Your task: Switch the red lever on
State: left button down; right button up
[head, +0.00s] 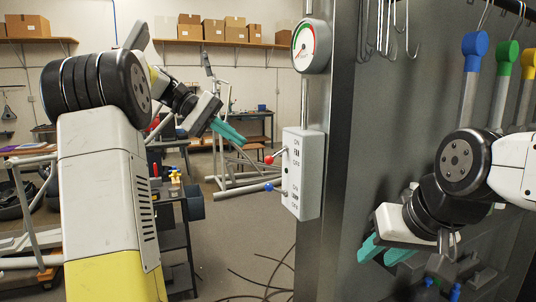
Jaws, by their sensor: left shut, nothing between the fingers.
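A white switch box (302,190) is fixed to the grey post, with ON and OFF printed above and below two labels. The red lever (269,158) sticks out from its upper left side, its ball end tilted slightly downward. The blue lever (269,187) sticks out below it, also slightly down. My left gripper (240,138) has teal fingers, shut and empty. In the picture it is up and left of the red ball, apart from it. My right gripper (383,254) hangs low at the right, its teal fingers spread and empty.
A round gauge (311,46) sits above the box on a pipe. A dark panel (375,130) fills the right, with metal hooks and blue, green and yellow handled tools (475,45). Cables lie on the floor. A dark cart (172,215) and exercise-type frames stand behind.

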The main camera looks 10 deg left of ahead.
aim_at(268, 160)
pick_arm(q)
jog(key=s+d+f, duration=0.3)
jog(key=s+d, duration=0.1)
jog(key=d, duration=0.3)
jog(key=shift+d+f, duration=0.25)
jog(key=shift+s, duration=0.1)
